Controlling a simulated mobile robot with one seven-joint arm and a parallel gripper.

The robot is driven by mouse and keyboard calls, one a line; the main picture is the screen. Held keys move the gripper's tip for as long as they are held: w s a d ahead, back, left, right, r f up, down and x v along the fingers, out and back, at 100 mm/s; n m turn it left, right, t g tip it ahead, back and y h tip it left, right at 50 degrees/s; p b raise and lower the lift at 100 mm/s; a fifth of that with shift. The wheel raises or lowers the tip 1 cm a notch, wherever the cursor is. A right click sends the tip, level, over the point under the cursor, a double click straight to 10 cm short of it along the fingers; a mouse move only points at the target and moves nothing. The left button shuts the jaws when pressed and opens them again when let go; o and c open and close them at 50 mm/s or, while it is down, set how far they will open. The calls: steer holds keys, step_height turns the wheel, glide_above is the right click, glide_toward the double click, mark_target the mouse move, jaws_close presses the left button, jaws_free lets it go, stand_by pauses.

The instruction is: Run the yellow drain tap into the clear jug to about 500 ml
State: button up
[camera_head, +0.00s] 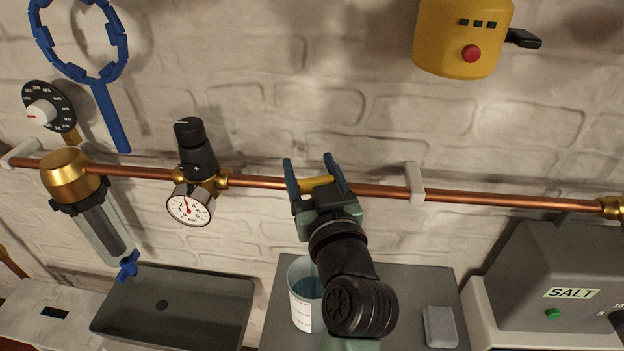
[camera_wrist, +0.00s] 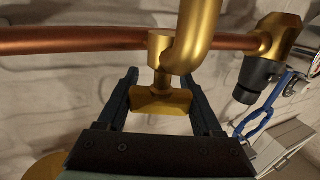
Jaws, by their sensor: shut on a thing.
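The yellow drain tap (camera_head: 317,184) sits at the copper pipe. Its flat handle (camera_wrist: 162,102) shows in the wrist view below a brass stem and curved brass spout. My gripper (camera_head: 311,166) is shut on the tap handle, one dark finger on each side; it also shows in the wrist view (camera_wrist: 160,92). The clear jug (camera_head: 304,311) stands upright on a grey surface, below and slightly left of my gripper. Red marks show on its side and bluish liquid shows inside. My wrist hides its right part. I cannot read the level or see a stream.
The copper pipe (camera_head: 480,196) runs across the wall. A pressure gauge (camera_head: 188,206) and a filter (camera_head: 100,227) are to the left. A dark basin (camera_head: 175,308) lies lower left, a grey block (camera_head: 439,327) right of my wrist, and a salt unit (camera_head: 560,270) at far right.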

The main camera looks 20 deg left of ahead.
steer(key=shift+s+a+f+n+g+y+b, duration=0.1)
steer(key=shift+s+f+n+g+y+b, duration=0.05)
steer(key=shift+n+g+y+b, duration=0.55)
steer(key=shift+s+f+n+g+y+b, duration=0.15)
steer(key=shift+n+g+y+b, duration=0.25)
steer(key=shift+b, duration=0.45)
steer(key=o, duration=1.4)
steer(key=shift+r, duration=0.2)
steer(key=b+v, duration=0.1)
steer(key=v, duration=1.2)
steer(key=shift+f, duration=0.1)
